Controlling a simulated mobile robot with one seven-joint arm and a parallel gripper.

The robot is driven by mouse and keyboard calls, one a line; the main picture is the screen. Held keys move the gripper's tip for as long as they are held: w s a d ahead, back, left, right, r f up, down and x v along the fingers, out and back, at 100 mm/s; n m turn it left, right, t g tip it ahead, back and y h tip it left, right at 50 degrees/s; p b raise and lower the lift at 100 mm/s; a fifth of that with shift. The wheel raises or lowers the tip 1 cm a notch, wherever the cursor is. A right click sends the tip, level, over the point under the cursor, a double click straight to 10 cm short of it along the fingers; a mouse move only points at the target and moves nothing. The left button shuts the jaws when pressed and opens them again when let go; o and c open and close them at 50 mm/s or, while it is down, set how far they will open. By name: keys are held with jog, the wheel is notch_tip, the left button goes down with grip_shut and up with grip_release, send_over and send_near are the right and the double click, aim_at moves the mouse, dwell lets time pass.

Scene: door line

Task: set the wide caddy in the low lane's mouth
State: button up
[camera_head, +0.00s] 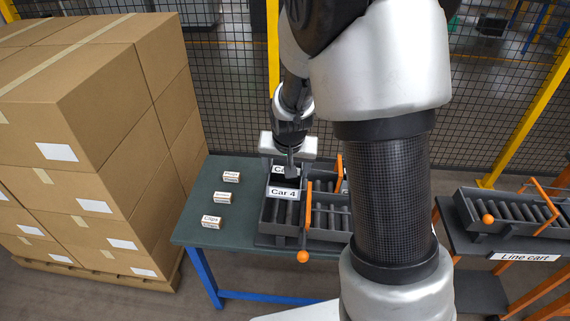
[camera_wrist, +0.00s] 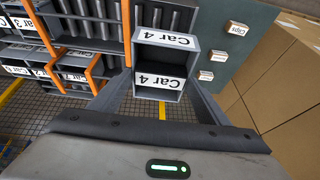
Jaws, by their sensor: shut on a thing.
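My gripper (camera_head: 289,165) is shut on a grey open-topped caddy (camera_head: 285,183) labelled "Car 4". In the wrist view the caddy (camera_wrist: 163,62) sits between the two fingers and shows two "Car 4" labels, one on each end. The caddy is over the back part of the left roller lane (camera_head: 279,213) on the green table. I cannot tell whether it touches the rollers. A second roller lane (camera_head: 328,217) with an orange bar lies to its right, partly hidden by my arm. Which lane is the low one is unclear.
Small boxes, the top one (camera_head: 231,177) and the "Clips" one (camera_head: 212,222), stand on the table's left. Stacked cartons (camera_head: 90,130) stand left of it. A line cart (camera_head: 523,256) with rollers is at the right. Other labelled caddies (camera_wrist: 75,76) show in the wrist view.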

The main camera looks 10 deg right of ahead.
jog(key=shift+f+b, duration=4.35)
jog(key=shift+f, duration=1.85)
jog(key=shift+f, duration=0.1)
jog(key=o, duration=1.5)
jog(key=shift+c, duration=0.2)
jog(key=shift+s+d+f, duration=0.1)
jog(key=shift+s+d, duration=0.05)
jog(key=shift+d, duration=0.1)
jog(key=p+v, duration=0.2)
jog(key=v, duration=1.5)
jog(key=shift+a+r+p, duration=0.3)
jog(key=shift+r, duration=0.05)
